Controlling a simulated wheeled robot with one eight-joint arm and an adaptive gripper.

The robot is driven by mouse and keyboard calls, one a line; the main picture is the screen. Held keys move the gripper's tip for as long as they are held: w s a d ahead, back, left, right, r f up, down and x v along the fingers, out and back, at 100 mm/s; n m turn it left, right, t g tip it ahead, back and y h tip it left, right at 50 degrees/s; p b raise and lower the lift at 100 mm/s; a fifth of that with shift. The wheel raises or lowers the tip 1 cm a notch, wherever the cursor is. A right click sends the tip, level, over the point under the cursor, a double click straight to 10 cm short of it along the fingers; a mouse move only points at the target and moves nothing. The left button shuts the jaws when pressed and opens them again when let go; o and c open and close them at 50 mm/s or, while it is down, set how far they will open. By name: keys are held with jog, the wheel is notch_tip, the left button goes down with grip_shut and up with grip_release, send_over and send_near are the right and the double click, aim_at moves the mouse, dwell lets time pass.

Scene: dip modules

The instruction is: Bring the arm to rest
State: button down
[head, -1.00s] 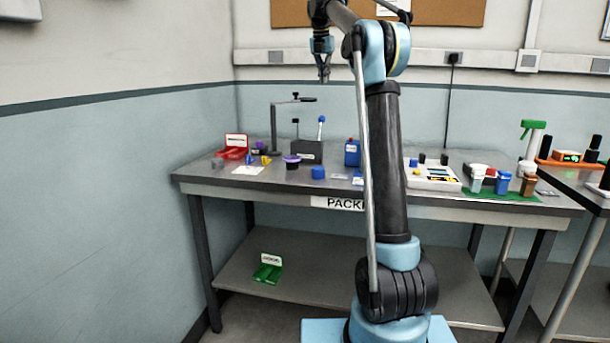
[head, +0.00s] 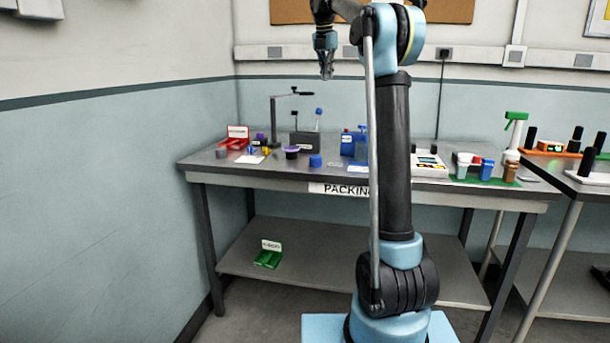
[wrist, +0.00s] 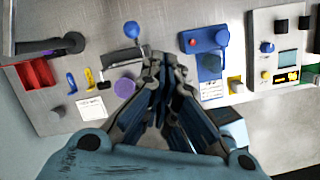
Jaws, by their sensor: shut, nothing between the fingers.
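My gripper (head: 326,74) hangs fingers down, high above the packing table (head: 195,165), in front of the wall in the head view. In the wrist view its fingers (wrist: 160,62) are drawn together at the tips, with nothing visible between them. The arm stands upright and bends over to the left at the top. No object touches the gripper.
The table bears a red bin (head: 238,133), a dark stand (head: 273,120), a blue container (head: 347,145), a white device (head: 430,160) and a green-topped spray bottle (head: 515,130). A green bin (head: 269,257) sits on the lower shelf. A second table adjoins at right.

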jog(key=s+d+f+m, duration=0.3)
jog(key=s+f+m, duration=0.25)
jog(key=s, duration=0.35)
jog(key=s+d+f+m, duration=0.2)
jog(key=s+f+m, duration=0.35)
jog(key=s, duration=0.45)
jog(key=s+d+f+m, duration=0.35)
jog(key=s+f, duration=0.25)
jog(key=s, duration=0.3)
jog(key=s+d+f+m, duration=0.1)
jog(key=s+f+m, duration=0.6)
jog(key=s+f, duration=0.4)
jog(key=s+f+m+y, duration=0.1)
jog(key=s+f+m, duration=0.6)
jog(key=s+f, duration=0.5)
notch_tip(320, 180, down, 5)
jog(key=shift+d, duration=0.35)
jog(key=shift+s, duration=0.1)
jog(key=shift+w+f, duration=0.2)
jog(key=shift+w, duration=0.25)
